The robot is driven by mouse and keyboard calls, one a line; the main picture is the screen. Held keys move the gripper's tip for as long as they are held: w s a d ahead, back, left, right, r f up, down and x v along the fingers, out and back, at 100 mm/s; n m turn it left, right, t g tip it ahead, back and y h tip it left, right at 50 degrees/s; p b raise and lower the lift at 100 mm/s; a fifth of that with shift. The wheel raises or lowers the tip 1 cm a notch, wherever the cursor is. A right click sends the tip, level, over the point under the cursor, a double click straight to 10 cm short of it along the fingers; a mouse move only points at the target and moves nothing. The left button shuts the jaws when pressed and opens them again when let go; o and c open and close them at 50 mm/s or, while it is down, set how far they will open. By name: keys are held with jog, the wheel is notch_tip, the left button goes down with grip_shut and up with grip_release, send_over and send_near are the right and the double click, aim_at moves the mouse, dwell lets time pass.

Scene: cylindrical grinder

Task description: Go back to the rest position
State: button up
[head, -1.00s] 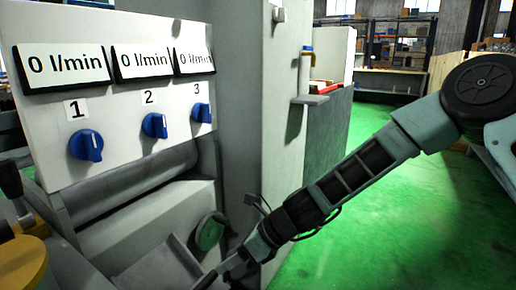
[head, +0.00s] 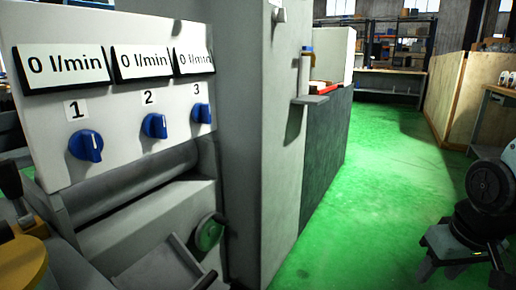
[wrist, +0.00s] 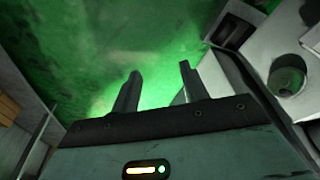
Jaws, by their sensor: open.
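My gripper (wrist: 158,70) shows in the wrist view with its two fingers apart and nothing between them. Green floor shows beyond the fingertips. In the head view my arm is folded at the lower right edge, clear of the machine; I cannot make out the fingers there. The grinder's control panel (head: 112,130) stands at the left. It has three blue knobs, knob 1 (head: 86,145), knob 2 (head: 154,125) and knob 3 (head: 201,112), under displays that read 0 l/min.
A green-faced handwheel (head: 208,233) sits low on the grinder. A small shelf (head: 310,99) with a bottle (head: 306,68) juts from the grey cabinet. The green floor (head: 375,200) is open in the middle. A wooden partition (head: 447,95) and a workbench (head: 503,92) stand at the right.

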jog(key=s+a+r+n+g+p, duration=0.15)
jog(key=s+a+n, duration=0.25)
jog(key=s+a, duration=0.4)
jog(key=s+a+r+n+g, duration=0.15)
jog(key=s+a+n, duration=0.3)
jog(key=a, duration=0.65)
notch_tip(320, 180, up, 31)
jog(key=m+p, duration=0.1)
jog(key=p, duration=2.9)
jog(key=shift+s+d+f+y, duration=0.15)
jog(key=shift+s+d+y, duration=0.1)
jog(key=shift+y, duration=0.05)
